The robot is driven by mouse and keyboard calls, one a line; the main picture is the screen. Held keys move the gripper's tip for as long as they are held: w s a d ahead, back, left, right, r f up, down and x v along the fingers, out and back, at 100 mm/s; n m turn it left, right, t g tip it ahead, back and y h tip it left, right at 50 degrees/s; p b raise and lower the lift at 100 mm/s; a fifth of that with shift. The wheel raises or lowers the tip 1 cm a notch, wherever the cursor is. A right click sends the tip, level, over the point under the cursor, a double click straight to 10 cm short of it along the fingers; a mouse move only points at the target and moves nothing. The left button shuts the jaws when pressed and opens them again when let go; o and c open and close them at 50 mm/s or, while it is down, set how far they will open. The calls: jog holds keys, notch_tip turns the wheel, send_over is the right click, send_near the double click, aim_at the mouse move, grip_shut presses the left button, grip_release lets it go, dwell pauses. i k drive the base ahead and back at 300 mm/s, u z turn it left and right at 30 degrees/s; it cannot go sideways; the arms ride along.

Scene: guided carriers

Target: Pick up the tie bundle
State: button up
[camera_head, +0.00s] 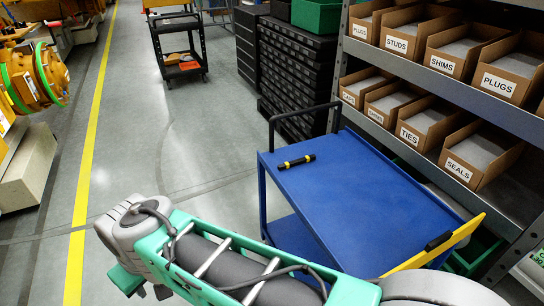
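A short black rod-like bundle with yellow bands (296,162) lies on the blue top of a cart (345,205), near its far left corner. It looks like the tie bundle, though no label on it can be read. An open cardboard bin labelled TIES (410,134) stands on the lower shelf to the right; its contents cannot be told apart. My teal and grey arm crosses the bottom of the view, in front of the cart. My gripper's fingers do not show, and nothing visible touches the bundle.
A shelf rack (440,87) with several labelled bins stands along the right. A yellow panel with a black piece (436,251) is at the cart's near right edge. A black trolley (180,50) stands farther back. The grey floor left of the cart is clear.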

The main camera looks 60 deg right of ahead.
aim_at(287, 165)
jog(key=z, duration=0.3)
jog(key=i, duration=1.2)
jog(key=z, duration=0.45)
